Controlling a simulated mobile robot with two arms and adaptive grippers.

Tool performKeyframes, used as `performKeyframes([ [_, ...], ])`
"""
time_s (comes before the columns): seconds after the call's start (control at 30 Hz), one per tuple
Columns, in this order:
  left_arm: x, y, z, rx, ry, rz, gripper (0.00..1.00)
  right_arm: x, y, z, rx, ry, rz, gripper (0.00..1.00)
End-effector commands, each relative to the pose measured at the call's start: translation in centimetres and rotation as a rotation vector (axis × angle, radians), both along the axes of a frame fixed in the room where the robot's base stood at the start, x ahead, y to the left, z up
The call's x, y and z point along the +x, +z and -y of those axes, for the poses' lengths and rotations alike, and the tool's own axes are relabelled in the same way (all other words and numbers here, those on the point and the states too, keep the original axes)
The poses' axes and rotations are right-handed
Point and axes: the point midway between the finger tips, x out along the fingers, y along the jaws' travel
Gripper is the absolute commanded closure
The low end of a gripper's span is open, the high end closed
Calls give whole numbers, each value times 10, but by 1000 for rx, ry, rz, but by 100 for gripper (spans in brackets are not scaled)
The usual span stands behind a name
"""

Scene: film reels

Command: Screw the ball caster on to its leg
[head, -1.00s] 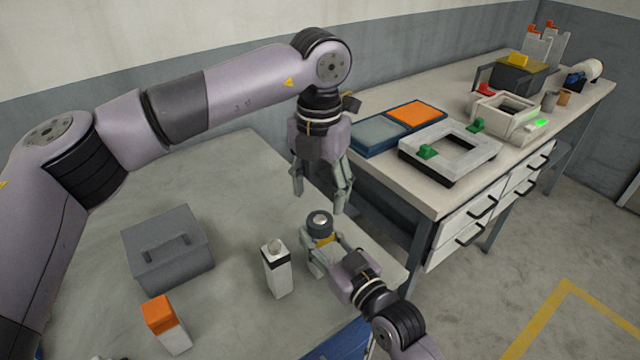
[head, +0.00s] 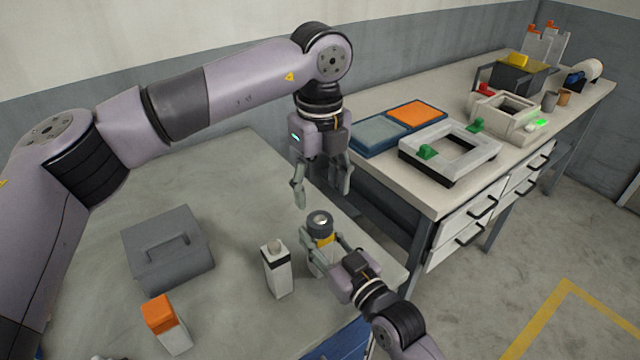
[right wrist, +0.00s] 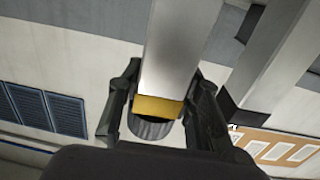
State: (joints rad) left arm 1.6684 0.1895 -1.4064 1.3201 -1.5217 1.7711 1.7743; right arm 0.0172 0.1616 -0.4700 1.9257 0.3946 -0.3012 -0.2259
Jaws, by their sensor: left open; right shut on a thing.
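The ball caster (head: 319,222), a dark round collar with a silver ball in its centre, sits at the top of an upright leg, ball facing up. The pale leg (right wrist: 178,60) has a yellow band just below the caster, and both also show in the right wrist view. How tightly the caster is seated cannot be told. My right gripper (head: 322,248) is shut on the leg below the caster; its fingers flank the leg in the wrist view. My left gripper (head: 321,194) is open and empty, pointing down just above the caster, apart from it.
A white post (head: 277,275) with a black band and rounded top stands left of the leg. A grey lidded box (head: 168,250) and an orange-topped white block (head: 168,325) stand farther left on the grey table. A workbench (head: 385,185) with trays and fixtures is at right.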

Motion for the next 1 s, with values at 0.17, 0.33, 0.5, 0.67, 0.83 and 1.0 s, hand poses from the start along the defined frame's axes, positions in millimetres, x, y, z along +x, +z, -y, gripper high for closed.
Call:
performKeyframes([
  [0.17,0,-5,0,0,-1,-1,43,0,0,0,1,0,1,100],
  [0.33,-1,-26,0,1,-3,-3,43,0,0,0,1,0,1,100],
  [0.5,-1,-53,0,0,-2,-4,43,0,0,0,1,0,1,100],
  [0.67,0,-72,0,0,-2,-1,43,0,0,0,1,0,1,100],
  [0.83,0,-80,0,-1,-2,-1,43,0,0,0,1,0,1,100],
  [1.0,0,-80,0,-1,-2,-1,43,0,0,0,1,0,1,100],
])
